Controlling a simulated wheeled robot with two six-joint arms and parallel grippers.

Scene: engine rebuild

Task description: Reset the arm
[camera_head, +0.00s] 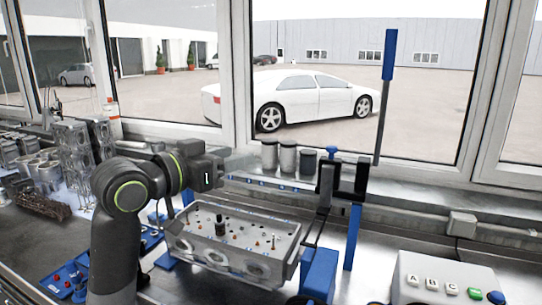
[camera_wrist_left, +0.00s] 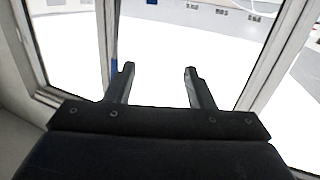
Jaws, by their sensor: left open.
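My left arm (camera_head: 128,200) rises from the bottom left of the head view and bends right at its elbow. My left gripper (camera_head: 222,160) is above the back left of the grey engine block and points toward the window side. In the left wrist view the two fingers of my left gripper (camera_wrist_left: 158,85) stand apart with nothing between them. The window and the bright yard outside show beyond them. My right gripper is in neither view.
The engine block (camera_head: 185,245) sits on the bench between blue supports. A blue-handled lever press (camera_head: 345,180) stands to its right. Cylinders (camera_head: 288,158) stand behind. A button box (camera_head: 445,275) is at front right. Metal parts (camera_head: 75,145) crowd the left.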

